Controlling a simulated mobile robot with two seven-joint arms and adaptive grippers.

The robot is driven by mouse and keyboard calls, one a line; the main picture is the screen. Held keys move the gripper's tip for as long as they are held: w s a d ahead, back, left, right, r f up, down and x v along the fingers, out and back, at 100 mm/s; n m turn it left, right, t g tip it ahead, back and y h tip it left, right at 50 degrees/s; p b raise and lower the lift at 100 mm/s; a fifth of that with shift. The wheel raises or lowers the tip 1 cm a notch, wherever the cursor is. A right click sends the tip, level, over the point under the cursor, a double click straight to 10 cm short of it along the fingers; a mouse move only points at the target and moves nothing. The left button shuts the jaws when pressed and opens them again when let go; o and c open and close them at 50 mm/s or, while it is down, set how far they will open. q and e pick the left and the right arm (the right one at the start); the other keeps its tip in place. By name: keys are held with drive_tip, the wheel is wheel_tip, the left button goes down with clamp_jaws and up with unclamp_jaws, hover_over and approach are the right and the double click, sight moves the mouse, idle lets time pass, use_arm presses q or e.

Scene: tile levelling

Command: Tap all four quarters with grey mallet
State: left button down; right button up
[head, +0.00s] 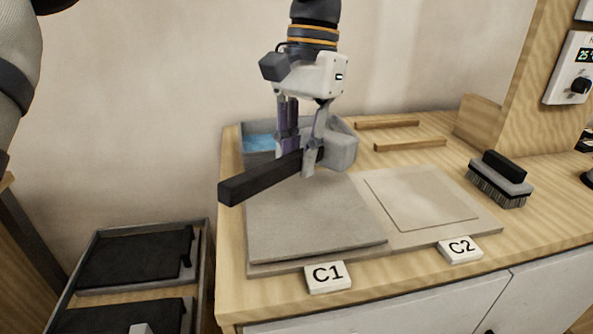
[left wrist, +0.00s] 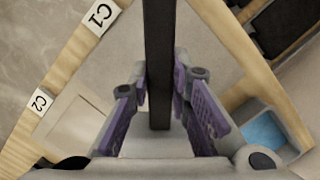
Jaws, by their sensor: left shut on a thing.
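My left gripper (head: 300,152) is shut on the black handle (head: 258,180) of the grey mallet. The mallet's grey head (head: 341,152) is at the right end, beside the fingers. The handle points down and left in the head view. The mallet is over the back part of the grey tile (head: 310,222) behind the C1 label; I cannot tell whether the head touches it. In the left wrist view the handle (left wrist: 159,60) runs between the purple fingers (left wrist: 160,105). My right gripper is not in view.
The C2 spot has a paler square (head: 420,198). Label cards C1 (head: 328,277) and C2 (head: 460,249) are at the front edge. A tub with blue contents (head: 257,143), wooden strips (head: 410,145) and a brush (head: 500,180) share the bench. A black-lined rack (head: 204,265) stands left.

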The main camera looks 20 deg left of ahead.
use_arm(q)
wheel_tip(320, 180, down, 5)
wheel_tip(320, 180, up, 5)
idle(0.6)
